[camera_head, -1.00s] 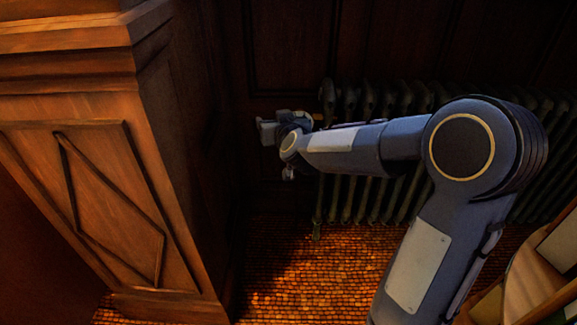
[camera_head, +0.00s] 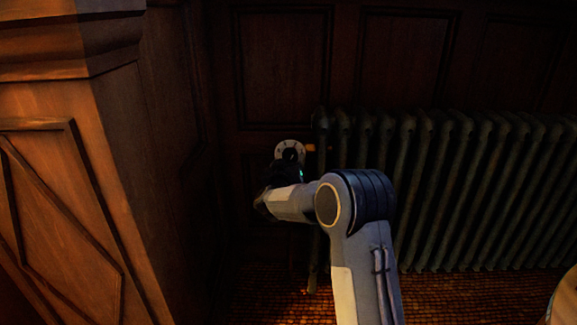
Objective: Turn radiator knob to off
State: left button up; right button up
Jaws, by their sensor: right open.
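A grey-white round radiator knob (camera_head: 290,149) shows at the upper left end of the dark ribbed radiator (camera_head: 440,190), beside a small brass-coloured fitting. My right arm comes up from the bottom middle. My right gripper (camera_head: 288,166) is open, at the lower edge of the knob in the picture. The dark fingers are hard to make out against the panelling, and I cannot tell whether they touch the knob. The knob's markings are too small to read. My left gripper is not in view.
A wooden panelled pillar (camera_head: 85,190) stands close on the left. Dark wall panels (camera_head: 400,70) rise behind the radiator. The brown tiled floor (camera_head: 440,295) is open below it. A pale rounded object (camera_head: 565,300) shows at the lower right edge.

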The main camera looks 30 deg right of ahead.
jog(key=shift+w+d, duration=0.2)
jog(key=shift+w, duration=0.05)
jog(key=c, duration=1)
jog(key=shift+r+m, duration=0.1)
jog(key=shift+m, duration=0.2)
